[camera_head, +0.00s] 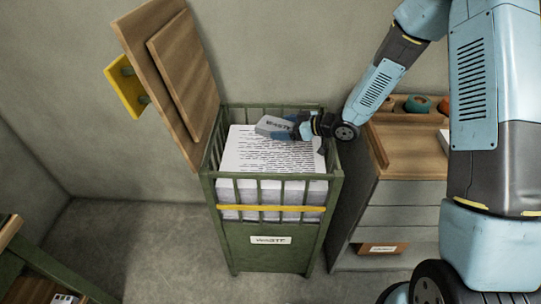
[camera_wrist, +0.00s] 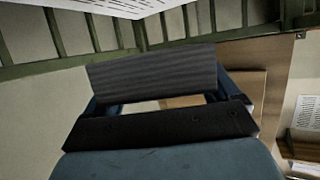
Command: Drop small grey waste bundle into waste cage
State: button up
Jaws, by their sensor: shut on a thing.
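The waste cage (camera_head: 270,247) is a green slatted bin with a yellow bar and a waste label, in the middle of the head view. Its wooden lid (camera_head: 160,60) stands open at the left. A tall stack of printed paper (camera_head: 245,155) fills the cage to near the rim.
A wooden-topped grey drawer unit (camera_head: 400,190) stands close to the cage's right, with several small round items (camera_head: 418,104) on top. A wall is close behind the cage. A green-framed wooden bench (camera_head: 30,265) is at the lower left. Floor between is clear.

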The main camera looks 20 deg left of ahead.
send_over(282, 155)
jog(key=shift+f, duration=2.5)
jog(key=o, duration=0.9)
jog(key=shift+c, duration=0.2)
jog(key=shift+w+r, duration=0.1)
jog(key=shift+r, duration=0.45)
notch_tip(282, 155, up, 2)
jog(key=shift+d+r, duration=0.15)
jog(key=s+d+r, duration=0.7)
jog(key=s+r, duration=0.2)
jog(key=s, duration=0.3)
jog(key=shift+r, duration=0.25)
